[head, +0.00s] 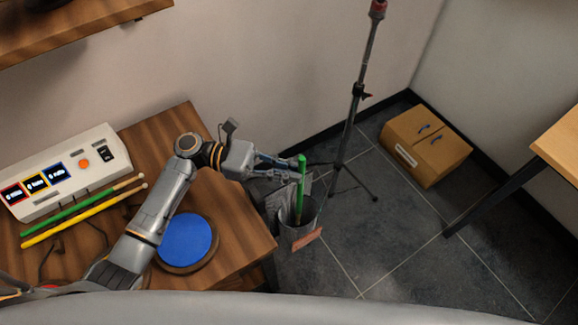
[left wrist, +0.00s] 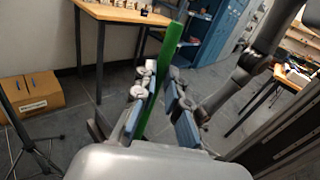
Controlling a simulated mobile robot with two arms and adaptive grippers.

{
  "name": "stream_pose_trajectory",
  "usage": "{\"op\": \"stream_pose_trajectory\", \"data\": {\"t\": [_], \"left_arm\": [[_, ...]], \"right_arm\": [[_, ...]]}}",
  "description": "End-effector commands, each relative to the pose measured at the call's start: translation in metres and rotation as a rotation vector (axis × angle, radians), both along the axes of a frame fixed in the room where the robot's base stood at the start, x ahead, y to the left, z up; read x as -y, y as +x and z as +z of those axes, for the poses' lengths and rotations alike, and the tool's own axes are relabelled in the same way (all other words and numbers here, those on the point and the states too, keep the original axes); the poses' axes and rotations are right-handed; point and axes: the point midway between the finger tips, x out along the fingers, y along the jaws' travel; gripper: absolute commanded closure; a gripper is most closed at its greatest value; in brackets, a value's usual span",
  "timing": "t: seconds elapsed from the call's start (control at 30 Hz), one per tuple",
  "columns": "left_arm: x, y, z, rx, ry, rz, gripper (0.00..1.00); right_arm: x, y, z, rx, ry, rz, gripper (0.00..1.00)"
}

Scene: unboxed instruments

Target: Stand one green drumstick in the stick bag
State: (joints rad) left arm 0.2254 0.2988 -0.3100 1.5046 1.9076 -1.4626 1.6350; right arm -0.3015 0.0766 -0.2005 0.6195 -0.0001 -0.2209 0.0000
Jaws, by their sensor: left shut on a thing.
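My left gripper (head: 289,169) is shut on a green drumstick (head: 301,178), held upright beyond the right edge of the wooden table. The stick's lower end is inside the mouth of the grey stick bag (head: 304,236); how deep it goes is hidden. In the left wrist view, the green drumstick (left wrist: 170,48) stands between the two fingers (left wrist: 163,100), and the bag cannot be made out. Another green drumstick (head: 80,207) lies on the table. In the left wrist view, what looks like my right arm shows at right; its jaws are unclear.
The table (head: 237,232) holds a white electronic box (head: 62,172), a yellow drumstick (head: 85,216) and a round blue pad (head: 187,239). A tripod stand (head: 353,110) is close behind the bag. A cardboard box (head: 426,145) sits on the floor. Floor right of the bag is clear.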

Motion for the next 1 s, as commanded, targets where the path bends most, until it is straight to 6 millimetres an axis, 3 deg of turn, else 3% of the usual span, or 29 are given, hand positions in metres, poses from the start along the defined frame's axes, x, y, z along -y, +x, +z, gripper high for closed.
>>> {"op": "stream_pose_trajectory", "data": {"t": [0.33, 0.37, 0.4, 0.5, 0.83, 1.0], "left_arm": [[0.000, 0.000, -0.002, 0.000, -0.001, 0.000, 1.00], [0.000, 0.000, -0.002, 0.000, -0.001, 0.000, 0.84], [0.000, 0.000, -0.002, 0.000, -0.001, 0.000, 0.76], [0.000, 0.000, -0.002, 0.000, 0.000, 0.000, 0.61], [-0.004, 0.001, -0.002, -0.001, 0.001, 0.000, 0.61], [-0.027, 0.005, -0.002, -0.001, 0.003, 0.003, 0.61]], "right_arm": [[0.000, 0.000, -0.001, 0.001, -0.001, 0.000, 0.60], [0.000, 0.000, -0.001, 0.001, -0.001, 0.000, 0.60], [0.000, 0.000, -0.001, 0.001, -0.001, -0.001, 0.60], [0.001, 0.001, -0.001, 0.001, -0.001, -0.001, 0.60], [0.007, 0.003, -0.001, 0.006, -0.008, 0.001, 0.60], [0.005, 0.003, -0.001, 0.004, -0.005, 0.002, 0.60]]}}
